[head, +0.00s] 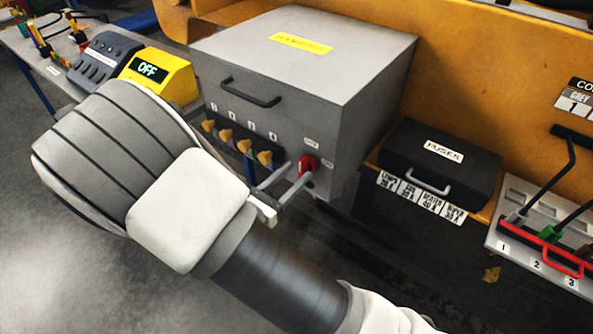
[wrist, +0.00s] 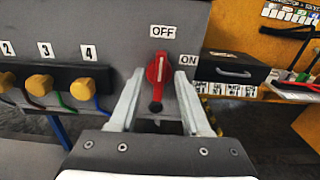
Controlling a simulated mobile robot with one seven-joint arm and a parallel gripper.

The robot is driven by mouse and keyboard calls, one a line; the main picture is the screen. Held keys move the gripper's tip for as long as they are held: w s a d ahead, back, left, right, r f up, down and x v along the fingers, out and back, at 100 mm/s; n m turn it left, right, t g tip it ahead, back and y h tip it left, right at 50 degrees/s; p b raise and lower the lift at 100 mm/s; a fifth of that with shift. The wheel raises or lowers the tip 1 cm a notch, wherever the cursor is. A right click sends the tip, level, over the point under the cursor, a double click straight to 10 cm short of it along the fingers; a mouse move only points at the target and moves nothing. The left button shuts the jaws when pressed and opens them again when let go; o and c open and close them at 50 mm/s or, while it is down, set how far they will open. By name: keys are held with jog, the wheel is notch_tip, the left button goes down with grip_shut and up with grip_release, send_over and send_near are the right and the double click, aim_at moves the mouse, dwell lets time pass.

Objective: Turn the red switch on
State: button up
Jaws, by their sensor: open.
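The red switch (wrist: 159,70) is a rotary knob on the front of a grey box (head: 350,75), with its handle upright, toward the OFF label (wrist: 163,32). The ON label (wrist: 189,66) is to its right. In the head view the red switch (head: 308,162) shows at the box's lower right front. My gripper (wrist: 158,74) is open, with one finger on each side of the knob. It also shows in the head view (head: 296,164). I cannot tell whether either finger touches the knob. A yellow unit (head: 150,72) displays OFF.
Several yellow knobs (head: 264,158) numbered in a row with coloured wires lie left of the switch. A black FUSES case (head: 440,160) stands right of the box. A handle (head: 250,93) juts from the box front. A rack with tools (head: 545,235) is at far right.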

jog(key=shift+w+d, duration=0.45)
jog(key=shift+w, duration=0.15)
grip_shut()
